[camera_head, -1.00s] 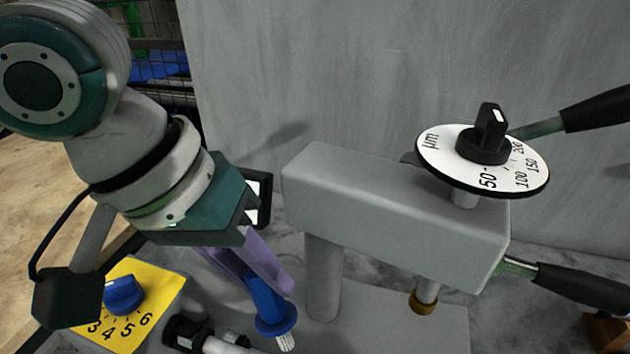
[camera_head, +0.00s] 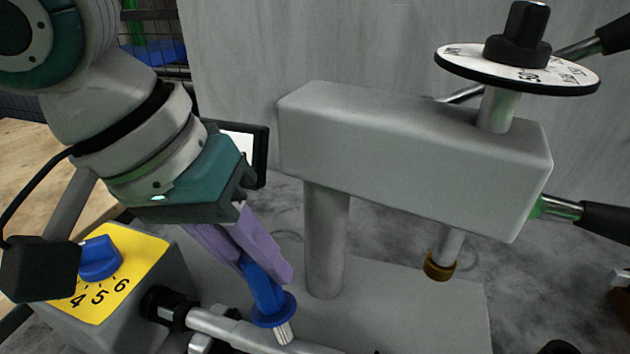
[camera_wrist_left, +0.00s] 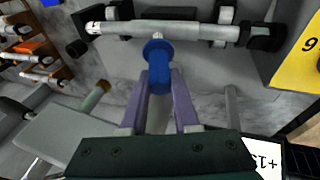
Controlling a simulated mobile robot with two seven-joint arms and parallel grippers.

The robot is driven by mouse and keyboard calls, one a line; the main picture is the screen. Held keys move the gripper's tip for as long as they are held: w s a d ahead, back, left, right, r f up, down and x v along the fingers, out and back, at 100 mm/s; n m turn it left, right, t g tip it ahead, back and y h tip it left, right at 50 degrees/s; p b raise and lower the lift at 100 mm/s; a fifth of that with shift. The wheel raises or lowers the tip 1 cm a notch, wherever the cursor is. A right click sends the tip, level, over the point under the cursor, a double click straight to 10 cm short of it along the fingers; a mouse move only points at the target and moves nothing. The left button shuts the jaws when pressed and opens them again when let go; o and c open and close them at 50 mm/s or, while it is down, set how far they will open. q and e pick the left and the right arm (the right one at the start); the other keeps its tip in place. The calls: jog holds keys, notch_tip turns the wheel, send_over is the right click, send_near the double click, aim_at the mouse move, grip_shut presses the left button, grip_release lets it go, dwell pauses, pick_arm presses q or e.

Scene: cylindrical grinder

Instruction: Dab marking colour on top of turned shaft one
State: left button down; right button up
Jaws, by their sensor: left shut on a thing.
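My left gripper (camera_head: 266,272) has purple fingers shut on a blue brush (camera_head: 265,292) with a round blue collar and a pale bristle tip pointing down. The brush also shows in the left wrist view (camera_wrist_left: 158,77). A silver turned shaft (camera_head: 225,327) lies horizontally between dark holders; it spans the top of the left wrist view (camera_wrist_left: 190,30). The bristle tip overlaps the shaft in the head view; I cannot tell whether it touches. My right gripper is not in view.
A grey measuring stand (camera_head: 400,150) with a dial (camera_head: 515,68) and a brass-tipped probe (camera_head: 440,265) stands right of the brush. A yellow numbered panel with a blue knob (camera_head: 100,258) is at left. The wrist view shows a rack with several shafts (camera_wrist_left: 38,58).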

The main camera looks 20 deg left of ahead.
pick_arm(q)
jog(key=shift+f, duration=0.55)
dwell(0.9)
jog(key=shift+f+p, duration=0.15)
jog(key=shift+p, duration=0.2)
dwell(1.9)
notch_tip(320, 180, up, 7)
jog(key=p, duration=0.9)
jog(key=shift+r, duration=0.2)
